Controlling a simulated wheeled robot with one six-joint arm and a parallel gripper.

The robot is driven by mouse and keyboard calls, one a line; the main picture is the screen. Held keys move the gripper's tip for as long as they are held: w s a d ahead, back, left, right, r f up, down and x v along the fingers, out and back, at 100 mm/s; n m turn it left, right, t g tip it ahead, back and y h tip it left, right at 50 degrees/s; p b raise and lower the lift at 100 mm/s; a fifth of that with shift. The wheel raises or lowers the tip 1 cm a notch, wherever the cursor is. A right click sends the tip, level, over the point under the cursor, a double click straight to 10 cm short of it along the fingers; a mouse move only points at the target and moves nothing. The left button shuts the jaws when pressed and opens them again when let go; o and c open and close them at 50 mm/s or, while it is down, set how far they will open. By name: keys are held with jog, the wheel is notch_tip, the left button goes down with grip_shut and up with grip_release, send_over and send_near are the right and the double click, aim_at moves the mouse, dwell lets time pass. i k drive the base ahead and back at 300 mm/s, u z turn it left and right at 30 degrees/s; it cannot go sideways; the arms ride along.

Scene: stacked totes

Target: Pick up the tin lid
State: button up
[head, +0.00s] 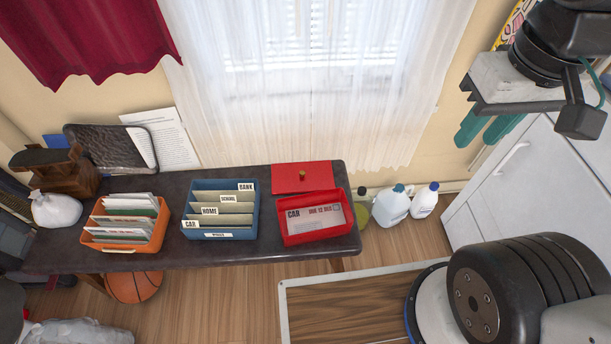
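The tin lid is a flat red panel (287,182) with a small brass-coloured knob in its middle. It lies at the back right of the dark table, against the wall side. The open red tin (347,232) stands just in front of it and holds a paper marked "CAR". My gripper (487,131) is at the upper right, well to the right of the lid and apart from it. Its two teal fingers are spread with nothing between them, so it looks open and empty.
On the dark table (180,258), a blue file box (221,234) and an orange box of envelopes (126,247) stand left of the tin. Bottles (392,205) stand on the floor right of the table. A white cabinet (535,190) is at right, a basketball (133,288) below.

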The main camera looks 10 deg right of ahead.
aim_at(312, 176)
jog(key=z, duration=0.05)
jog(key=k, duration=1.05)
jog(key=u, duration=0.8)
jog(key=i, duration=1.55)
jog(key=z, duration=0.8)
